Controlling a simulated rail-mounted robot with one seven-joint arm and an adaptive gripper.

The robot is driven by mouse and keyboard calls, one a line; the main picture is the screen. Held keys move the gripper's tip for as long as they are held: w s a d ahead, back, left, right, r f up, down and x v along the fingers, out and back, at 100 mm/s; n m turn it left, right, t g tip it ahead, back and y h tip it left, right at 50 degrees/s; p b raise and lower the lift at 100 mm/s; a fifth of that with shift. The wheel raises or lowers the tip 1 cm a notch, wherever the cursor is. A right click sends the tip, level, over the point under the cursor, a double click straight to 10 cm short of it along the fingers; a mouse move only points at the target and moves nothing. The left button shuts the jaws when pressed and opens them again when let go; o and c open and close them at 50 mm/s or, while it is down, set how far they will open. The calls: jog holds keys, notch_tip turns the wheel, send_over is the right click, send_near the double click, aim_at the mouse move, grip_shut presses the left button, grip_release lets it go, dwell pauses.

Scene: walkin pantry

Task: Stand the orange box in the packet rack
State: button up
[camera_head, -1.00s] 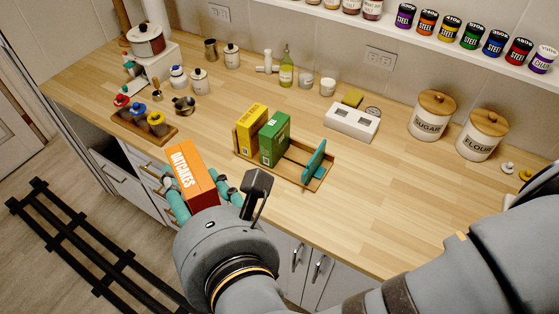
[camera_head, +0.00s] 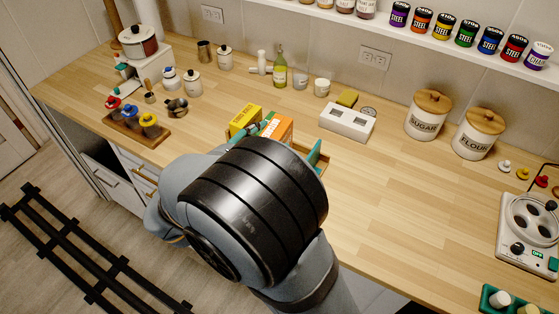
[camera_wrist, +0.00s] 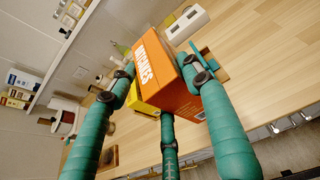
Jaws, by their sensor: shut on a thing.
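The orange box (camera_wrist: 172,88) is between my gripper's teal fingers (camera_wrist: 164,84), which are shut on it. In the head view the orange box (camera_head: 279,130) shows only its upper part, over the packet rack area beside the yellow box (camera_head: 244,120). The yellow box also shows behind it in the wrist view (camera_wrist: 146,98). The packet rack (camera_head: 301,149) is mostly hidden by my arm; its teal divider (camera_head: 315,156) shows at the right end. The green box is hidden in the head view. I cannot tell whether the orange box's base touches the rack.
Sugar (camera_head: 428,115) and flour (camera_head: 478,133) jars stand to the right. A wooden tray with coloured knobs (camera_head: 137,131) is at the left. The counter right of the rack is clear.

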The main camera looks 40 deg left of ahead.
jog(key=w+a+f+h+p, duration=0.1)
jog(key=w+a+f+p, duration=0.2)
jog(key=w+f, duration=0.9)
jog(key=shift+m+p, duration=0.4)
jog(key=shift+p, duration=0.25)
jog(key=shift+w+f, duration=0.1)
jog(key=shift+f+b, duration=0.1)
jog(key=shift+b, duration=0.2)
jog(key=o, duration=1.2)
jog(key=shift+o, duration=0.7)
